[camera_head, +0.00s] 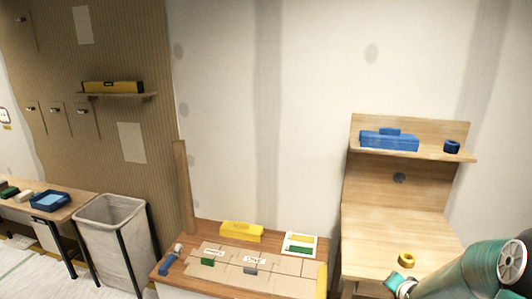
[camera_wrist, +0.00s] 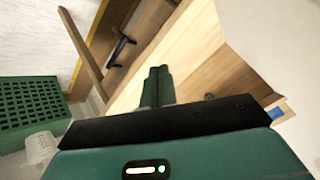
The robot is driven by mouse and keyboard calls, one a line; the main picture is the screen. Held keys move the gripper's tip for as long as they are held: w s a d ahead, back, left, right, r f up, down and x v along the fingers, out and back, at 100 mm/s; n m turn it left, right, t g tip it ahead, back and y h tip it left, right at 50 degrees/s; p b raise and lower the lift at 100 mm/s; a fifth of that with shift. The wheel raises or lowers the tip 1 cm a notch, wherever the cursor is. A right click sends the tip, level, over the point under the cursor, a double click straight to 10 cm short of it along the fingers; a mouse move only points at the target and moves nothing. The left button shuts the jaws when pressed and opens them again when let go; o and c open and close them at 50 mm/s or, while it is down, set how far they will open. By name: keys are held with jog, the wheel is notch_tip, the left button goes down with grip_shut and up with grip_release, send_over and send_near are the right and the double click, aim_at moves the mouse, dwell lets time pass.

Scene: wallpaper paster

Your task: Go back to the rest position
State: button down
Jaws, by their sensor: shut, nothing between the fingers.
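My gripper (camera_wrist: 158,74) shows in the wrist view as two teal fingers pressed together, with nothing between them. In the head view my teal arm enters at the lower right, and its end (camera_head: 396,284) is in front of the light wooden bench (camera_head: 375,245). A yellow ring-shaped roll (camera_head: 406,260) rests on that bench, just above my arm's end in the picture. I cannot tell the distance between them.
A shelf (camera_head: 435,154) over the bench holds a blue toolbox (camera_head: 388,141) and a dark blue roll (camera_head: 451,146). A lower worktable (camera_head: 210,229) carries a yellow box (camera_head: 241,231) and small tools. A fabric bin (camera_head: 112,240) stands left. The wrist view shows a green perforated crate (camera_wrist: 30,105).

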jog(key=s+a+r+n+g, duration=0.1)
jog(key=s+a+r+n, duration=0.25)
jog(key=a+r, duration=0.4)
jog(key=s+a+r+n+g, duration=0.1)
jog(key=s+a+r+n, duration=0.2)
jog(key=s+a+r, duration=0.35)
jog(key=s+a+r+n+y, duration=0.1)
jog(key=s+a+r+n, duration=0.1)
jog(key=s+a+r, duration=0.2)
jog(key=s+a+r+n+g+y, duration=0.1)
jog(key=s+a+r+n, duration=0.1)
jog(key=s+a+r, duration=0.2)
jog(key=s+a, duration=0.3)
jog(key=s, duration=0.2)
jog(key=shift+s+r, duration=0.25)
jog(key=shift+r, duration=0.05)
